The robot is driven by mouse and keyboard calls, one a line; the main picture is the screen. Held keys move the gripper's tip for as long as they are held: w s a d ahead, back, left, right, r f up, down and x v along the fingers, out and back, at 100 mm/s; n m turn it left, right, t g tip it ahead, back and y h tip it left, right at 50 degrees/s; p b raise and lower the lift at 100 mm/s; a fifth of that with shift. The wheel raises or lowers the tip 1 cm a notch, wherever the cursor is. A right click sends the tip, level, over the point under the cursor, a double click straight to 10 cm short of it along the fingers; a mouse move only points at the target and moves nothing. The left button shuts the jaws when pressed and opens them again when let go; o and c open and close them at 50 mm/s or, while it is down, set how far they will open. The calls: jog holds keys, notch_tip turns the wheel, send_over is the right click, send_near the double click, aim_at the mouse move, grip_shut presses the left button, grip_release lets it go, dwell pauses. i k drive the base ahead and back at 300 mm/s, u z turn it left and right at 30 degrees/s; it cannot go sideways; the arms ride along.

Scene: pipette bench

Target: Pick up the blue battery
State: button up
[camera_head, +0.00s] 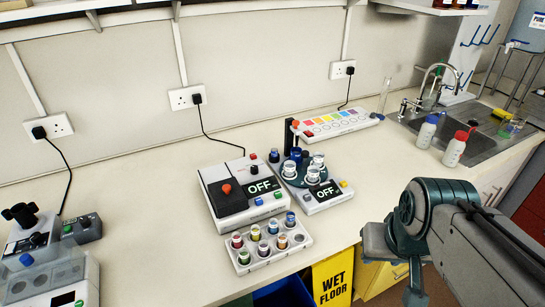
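A white tray (262,268) near the counter's front edge holds several small upright cylinders with coloured tops. One with a blue top (290,218) stands at the tray's back right corner. I cannot tell for sure which of these is the blue battery. My arm is at the right, bent downward past the counter's front edge.
A white device with a dark lid (228,198) and an OFF display stands behind the tray. A rack with coloured squares (335,124) is farther back. Bottles (427,132) stand near the sink (470,135). A yellow sign (332,280) is below the edge.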

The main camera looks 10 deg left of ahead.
aim_at(274, 152)
jog(key=z, duration=1.55)
jog(key=i, duration=0.8)
jog(key=u, duration=2.75)
jog(key=i, duration=0.5)
jog(key=z, duration=0.1)
